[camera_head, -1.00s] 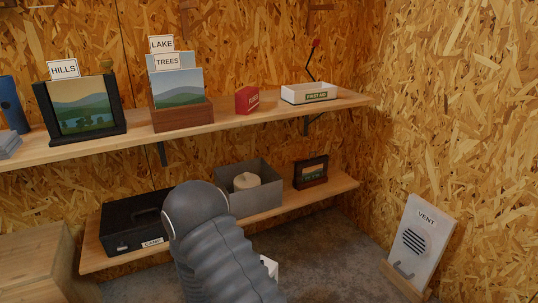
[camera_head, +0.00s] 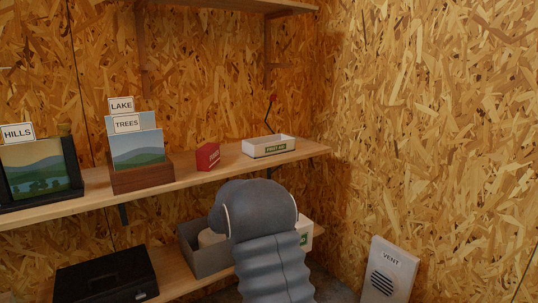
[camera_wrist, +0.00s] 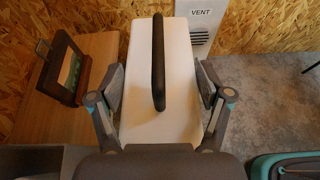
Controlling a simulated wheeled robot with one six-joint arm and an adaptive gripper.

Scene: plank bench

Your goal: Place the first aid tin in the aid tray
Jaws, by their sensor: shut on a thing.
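The first aid tin (camera_wrist: 165,115) is a white box with a dark handle along its top. In the wrist view my gripper (camera_wrist: 161,84) has a finger on each side of it and is shut on it. In the head view a white and green corner of the tin (camera_head: 306,234) shows to the right of my arm; the arm hides the rest and the gripper. The aid tray (camera_head: 285,145) is a low white tray labelled FIRST AID at the right end of the upper shelf. The tin is below that shelf's level in the picture, apart from the tray.
A red box (camera_head: 207,157) stands left of the tray on the upper shelf (camera_head: 230,170), with picture cards further left. A thin red-tipped rod (camera_head: 269,112) rises behind the tray. A grey bin (camera_head: 205,260) and black case (camera_head: 105,278) stand on the lower shelf. A VENT panel (camera_head: 388,272) is at right.

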